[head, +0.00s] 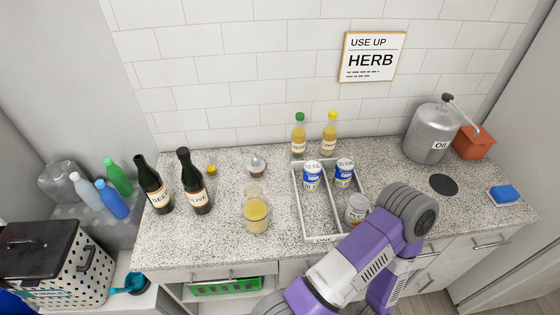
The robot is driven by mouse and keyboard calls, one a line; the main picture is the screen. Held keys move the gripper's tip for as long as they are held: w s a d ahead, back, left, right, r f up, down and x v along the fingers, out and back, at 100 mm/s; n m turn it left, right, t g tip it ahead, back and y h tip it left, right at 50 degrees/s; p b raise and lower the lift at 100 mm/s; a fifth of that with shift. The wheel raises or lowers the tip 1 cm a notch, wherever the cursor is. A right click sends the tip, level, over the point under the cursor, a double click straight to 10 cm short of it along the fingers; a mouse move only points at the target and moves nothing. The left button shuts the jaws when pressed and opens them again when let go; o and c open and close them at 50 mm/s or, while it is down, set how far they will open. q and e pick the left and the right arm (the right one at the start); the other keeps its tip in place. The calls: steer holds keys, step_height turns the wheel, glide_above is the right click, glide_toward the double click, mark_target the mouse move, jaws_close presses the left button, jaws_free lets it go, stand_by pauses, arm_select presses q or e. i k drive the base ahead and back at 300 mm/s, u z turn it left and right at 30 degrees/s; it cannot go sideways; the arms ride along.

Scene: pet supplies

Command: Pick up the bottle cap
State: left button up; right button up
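A small yellow bottle cap (211,170) lies on the speckled granite counter (240,240), just right of the neck of the dark olive bottle (195,185) and apart from it. A second dark bottle (153,187) stands to its left. A small silver-topped item (256,166) is to the right of the cap. A purple and grey arm of mine reaches over the front right of the counter, far from the cap; no gripper fingers show on it. Neither of my grippers is in view.
A glass jar of yellow stuff (256,214) stands front centre. A divided white tray (316,238) holds blue-and-white cans.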

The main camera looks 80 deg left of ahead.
mark_target(211, 170)
steer(key=z, duration=0.5)
steer(key=k, duration=1.6)
steer(key=u, duration=0.3)
